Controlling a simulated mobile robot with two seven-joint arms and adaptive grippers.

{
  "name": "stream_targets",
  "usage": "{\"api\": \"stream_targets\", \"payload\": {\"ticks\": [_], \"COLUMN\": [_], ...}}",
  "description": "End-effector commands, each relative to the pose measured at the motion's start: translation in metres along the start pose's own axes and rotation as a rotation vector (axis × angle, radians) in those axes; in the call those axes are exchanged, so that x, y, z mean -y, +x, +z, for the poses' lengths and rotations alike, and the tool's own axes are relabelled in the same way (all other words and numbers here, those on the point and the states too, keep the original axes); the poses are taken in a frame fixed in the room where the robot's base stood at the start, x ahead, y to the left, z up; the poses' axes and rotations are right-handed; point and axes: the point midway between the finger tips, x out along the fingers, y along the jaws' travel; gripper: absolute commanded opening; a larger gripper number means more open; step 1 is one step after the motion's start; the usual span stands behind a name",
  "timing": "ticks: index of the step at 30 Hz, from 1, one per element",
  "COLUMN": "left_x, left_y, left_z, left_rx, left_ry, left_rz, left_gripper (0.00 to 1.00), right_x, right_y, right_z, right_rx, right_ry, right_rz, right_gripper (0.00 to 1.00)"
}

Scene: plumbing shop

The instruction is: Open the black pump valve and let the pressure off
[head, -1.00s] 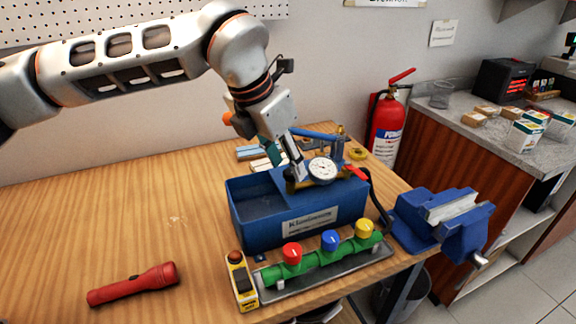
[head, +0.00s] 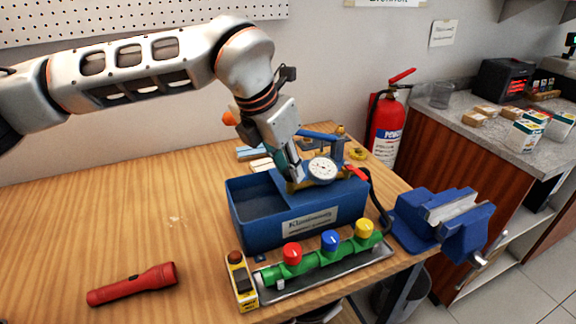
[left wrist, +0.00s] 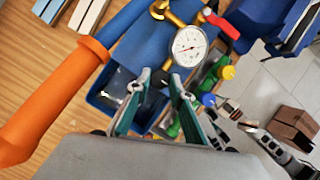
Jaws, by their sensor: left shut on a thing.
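The test pump is a blue open tank (head: 262,236) with a brass block (head: 296,186), a round white gauge (head: 322,169) and a red lever (head: 355,173) at its right end. My left gripper (head: 292,180) reaches down at the left of the gauge, by the brass block. The left wrist view shows its two fingertips (left wrist: 161,84) close beside the gauge (left wrist: 189,46), with a narrow gap between them.
A green manifold (head: 312,261) with red, blue and yellow knobs lies in front of the tank. A yellow box (head: 241,282) and red torch (head: 133,284) lie left of it. A blue vice (head: 441,224) is at the right edge.

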Motion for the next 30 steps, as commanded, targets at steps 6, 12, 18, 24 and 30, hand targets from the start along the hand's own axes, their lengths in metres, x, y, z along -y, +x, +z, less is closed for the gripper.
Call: {"api": "stream_targets", "payload": {"ticks": [6, 12, 18, 24, 30], "left_x": [0.0013, 0.0027, 0.0046, 0.0055, 0.0067], "left_y": [-0.0007, -0.0006, -0.0003, -0.0003, -0.0003], "left_z": [0.0006, 0.0011, 0.0018, 0.0031, 0.0044], "left_rx": [0.001, 0.002, 0.003, 0.004, 0.005], "left_ry": [-0.094, -0.248, -0.423, -0.6, -0.777], "left_rz": [0.043, 0.107, 0.18, 0.253, 0.325], "left_gripper": [0.0, 0.0, 0.0, 0.0, 0.0], "right_x": [0.0, 0.0002, 0.0, -0.0006, -0.0014], "right_y": [0.0004, 0.0009, 0.0016, 0.0021, 0.0021], "right_z": [0.0006, 0.0018, 0.0027, 0.0022, 0.0011], "right_rx": [0.0, 0.001, 0.002, 0.0, -0.001], "right_ry": [0.0, -0.001, -0.003, -0.005, -0.005], "right_rz": [0.0, 0.0, 0.001, 0.002, 0.003], "right_gripper": [0.0, 0.0, 0.0, 0.0, 0.0]}}
